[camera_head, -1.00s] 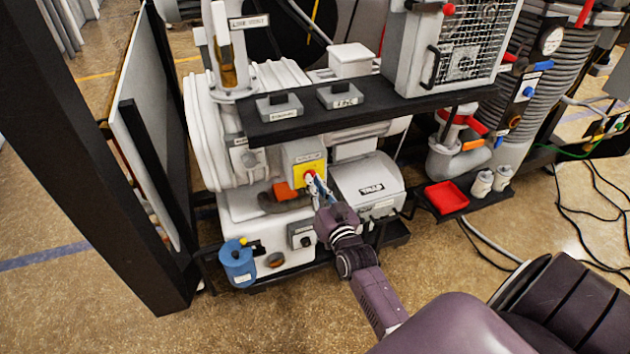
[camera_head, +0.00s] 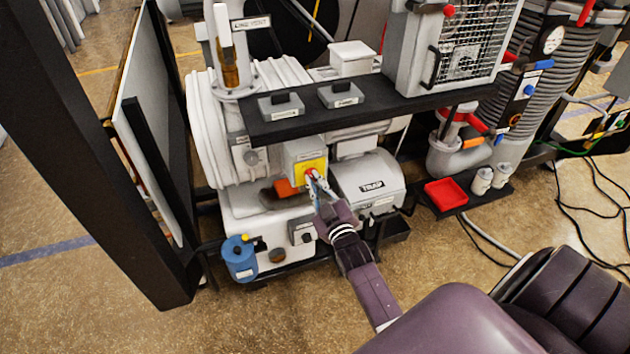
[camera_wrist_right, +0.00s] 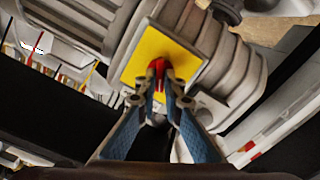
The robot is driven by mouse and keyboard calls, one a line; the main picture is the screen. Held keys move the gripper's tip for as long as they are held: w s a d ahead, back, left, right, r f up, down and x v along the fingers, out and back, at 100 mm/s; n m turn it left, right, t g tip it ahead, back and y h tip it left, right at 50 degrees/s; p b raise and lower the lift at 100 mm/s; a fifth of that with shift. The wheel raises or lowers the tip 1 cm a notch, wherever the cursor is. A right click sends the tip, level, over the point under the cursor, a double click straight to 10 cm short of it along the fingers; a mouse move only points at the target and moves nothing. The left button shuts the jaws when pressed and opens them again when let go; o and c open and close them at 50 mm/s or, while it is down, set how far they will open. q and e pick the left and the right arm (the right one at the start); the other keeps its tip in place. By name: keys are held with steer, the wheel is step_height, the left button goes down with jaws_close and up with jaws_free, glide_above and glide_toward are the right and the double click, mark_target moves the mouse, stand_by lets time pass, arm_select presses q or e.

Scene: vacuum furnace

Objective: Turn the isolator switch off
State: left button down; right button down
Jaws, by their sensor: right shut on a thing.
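The isolator switch is a grey box (camera_head: 303,150) with a yellow plate (camera_head: 314,167) and a red knob (camera_head: 310,173), mounted on the pump unit below the black shelf. In the right wrist view the yellow plate (camera_wrist_right: 176,58) looks tilted, with the red knob (camera_wrist_right: 158,70) at its lower edge. My right gripper (camera_head: 314,181) has its fingertips at the knob. In the wrist view the right gripper's fingers (camera_wrist_right: 160,92) are closed on either side of the red knob. The fingers hide part of the knob. My left gripper is in neither view.
A black shelf (camera_head: 375,110) with small grey boxes overhangs the switch. A black post (camera_head: 100,150) rises at left. The floor in front is open.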

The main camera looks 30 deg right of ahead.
stand_by(0.4)
steer(key=c, duration=2.1)
jaws_free()
steer(key=v, duration=1.2)
steer(key=shift+f, duration=0.1)
